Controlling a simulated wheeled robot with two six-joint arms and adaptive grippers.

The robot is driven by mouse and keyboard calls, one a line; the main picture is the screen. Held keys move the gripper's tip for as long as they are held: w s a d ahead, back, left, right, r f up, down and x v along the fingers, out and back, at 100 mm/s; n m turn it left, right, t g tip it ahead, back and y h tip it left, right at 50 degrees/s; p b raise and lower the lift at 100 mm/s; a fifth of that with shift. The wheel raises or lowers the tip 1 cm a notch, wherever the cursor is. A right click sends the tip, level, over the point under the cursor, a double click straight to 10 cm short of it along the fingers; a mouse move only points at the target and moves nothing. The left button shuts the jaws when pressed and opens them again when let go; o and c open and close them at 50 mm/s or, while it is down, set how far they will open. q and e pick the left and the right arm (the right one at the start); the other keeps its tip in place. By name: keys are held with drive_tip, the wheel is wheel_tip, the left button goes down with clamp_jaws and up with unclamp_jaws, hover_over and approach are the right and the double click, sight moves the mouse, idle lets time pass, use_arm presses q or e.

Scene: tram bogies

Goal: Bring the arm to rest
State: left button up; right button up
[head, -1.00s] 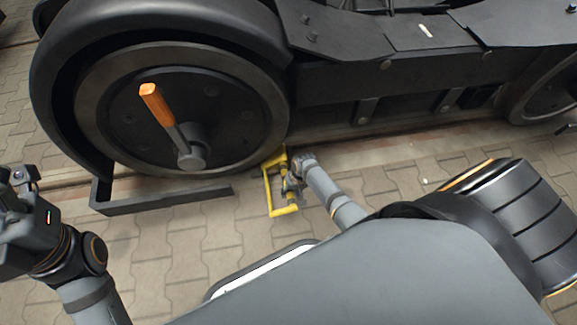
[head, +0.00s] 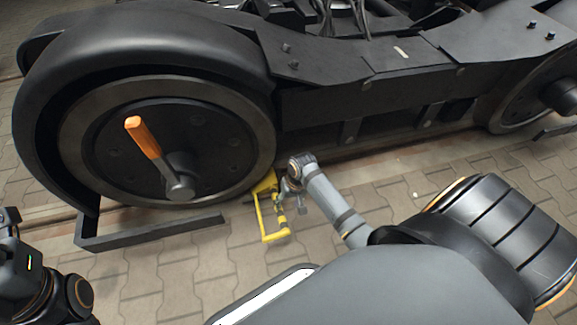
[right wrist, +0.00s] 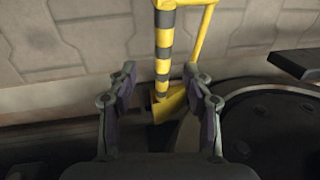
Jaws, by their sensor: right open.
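My right arm reaches down beside the large wheel. Its gripper (head: 288,195) is close to a yellow wheel chock (head: 264,236) with a yellow-and-black striped bar. In the right wrist view the right gripper (right wrist: 159,76) has its two fingers spread apart, with the chock's striped bar (right wrist: 163,45) showing between and beyond them. Neither finger appears to press on the bar; the exact gap cannot be told. The chock's yellow foot lies by the wheel and rail. My left gripper (head: 10,225) is only partly in view at the left edge, its fingers unclear.
The black bogie wheel (head: 105,160) carries a lever with an orange grip (head: 142,137). A low dark bracket (head: 150,233) sticks out in front of the wheel. The bogie frame (head: 340,90) runs along the back. Paving to the right of the chock is clear.

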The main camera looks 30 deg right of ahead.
drive_tip(key=shift+d+r, duration=0.1)
drive_tip(key=shift+r, duration=0.35)
